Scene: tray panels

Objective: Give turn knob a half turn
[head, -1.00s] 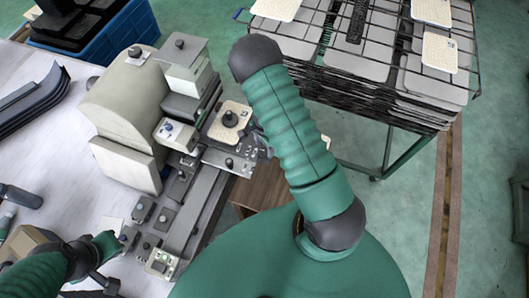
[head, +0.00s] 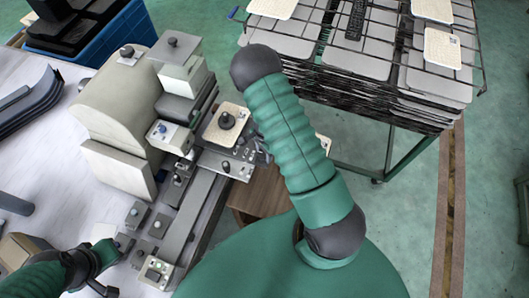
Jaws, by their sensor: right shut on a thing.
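My right arm crosses the middle of the head view, and its dark joint covers part of the scene. Only dark finger parts of my right gripper (head: 263,150) show beside the arm, at the machine's right edge. It is shut on what seems to be the turn knob, which the arm hides.
The grey machine (head: 120,110) carries several other knobs and a long rail (head: 190,210). A blue crate (head: 135,28) stands at the upper left. A wire rack (head: 395,105) with stacked grey panels stands at the upper right.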

